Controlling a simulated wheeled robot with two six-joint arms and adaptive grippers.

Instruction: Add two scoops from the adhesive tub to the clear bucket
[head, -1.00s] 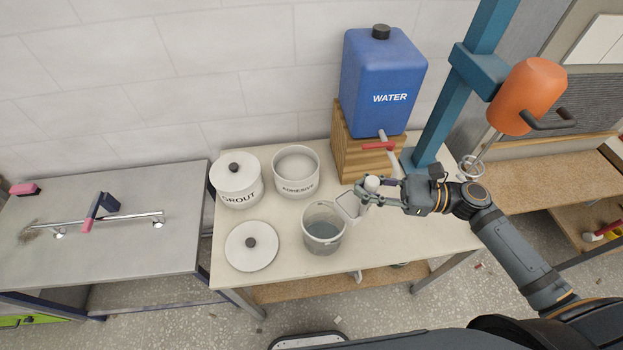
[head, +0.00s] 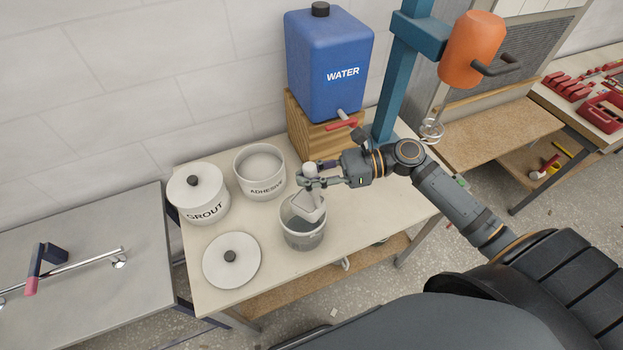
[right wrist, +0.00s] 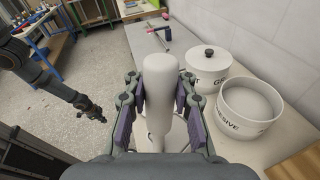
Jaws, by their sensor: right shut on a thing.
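The open white adhesive tub (head: 262,188) holds pale powder and stands at the back of the table. The clear bucket (head: 303,240) stands in front of it with grey contents low inside. My right gripper (head: 312,178) is shut on the white handle of a scoop (head: 307,206). The scoop is tilted over the bucket's mouth; whether it holds powder I cannot tell. In the right wrist view the scoop handle (right wrist: 161,95) stands between the fingers, and the adhesive tub (right wrist: 250,108) is at right. My left gripper (right wrist: 95,112) shows small at left there, its jaws unclear.
A closed grout tub (head: 198,200) stands left of the adhesive tub, and a loose lid (head: 231,262) lies in front. The blue water tank (head: 328,65) on a wooden block (head: 310,130) and the mixer post (head: 400,75) stand behind my right arm. A grey table (head: 90,250) is at left.

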